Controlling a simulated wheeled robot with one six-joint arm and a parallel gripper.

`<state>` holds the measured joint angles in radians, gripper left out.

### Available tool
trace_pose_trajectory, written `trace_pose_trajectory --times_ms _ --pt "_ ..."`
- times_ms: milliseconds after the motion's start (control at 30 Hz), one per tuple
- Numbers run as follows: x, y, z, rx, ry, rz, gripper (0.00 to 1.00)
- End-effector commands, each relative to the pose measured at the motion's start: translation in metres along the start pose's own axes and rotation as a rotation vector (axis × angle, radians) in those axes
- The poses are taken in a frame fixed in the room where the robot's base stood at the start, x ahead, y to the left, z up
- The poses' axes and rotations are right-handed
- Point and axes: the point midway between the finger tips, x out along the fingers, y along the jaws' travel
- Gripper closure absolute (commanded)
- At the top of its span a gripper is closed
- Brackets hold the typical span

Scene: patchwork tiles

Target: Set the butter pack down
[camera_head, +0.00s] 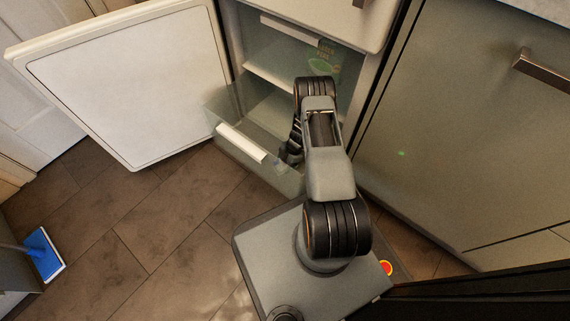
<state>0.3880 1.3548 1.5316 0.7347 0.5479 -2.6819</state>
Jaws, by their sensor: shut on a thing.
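My gripper (289,153) is partly hidden behind my arm and points down over the pulled-out clear drawer (243,144) of the open fridge. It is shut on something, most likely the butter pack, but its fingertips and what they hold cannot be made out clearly. No butter pack shows plainly anywhere else. Whether the held thing touches the drawer floor cannot be told.
The fridge door (125,80) stands wide open on the left. A green and brown package (324,65) is on the shelf behind my arm. A closed cabinet (470,130) is at right. Tiled floor is clear between.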

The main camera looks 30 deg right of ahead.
Motion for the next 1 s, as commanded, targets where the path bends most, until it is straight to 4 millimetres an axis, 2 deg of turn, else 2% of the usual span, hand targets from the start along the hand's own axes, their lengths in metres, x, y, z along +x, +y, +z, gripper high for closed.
trace_pose_trajectory --times_ms 300,333,567,867,1000 --pt "0.001 0.001 0.001 -0.001 -0.001 0.001 0.70" --pt "0.001 0.001 0.001 -0.001 -0.001 0.001 0.32" --pt "0.001 0.001 0.001 -0.001 -0.001 0.001 0.10" --pt "-0.002 0.001 -0.001 -0.001 -0.001 0.001 0.09" --pt "-0.021 0.001 -0.002 -0.001 -0.002 0.003 0.09"
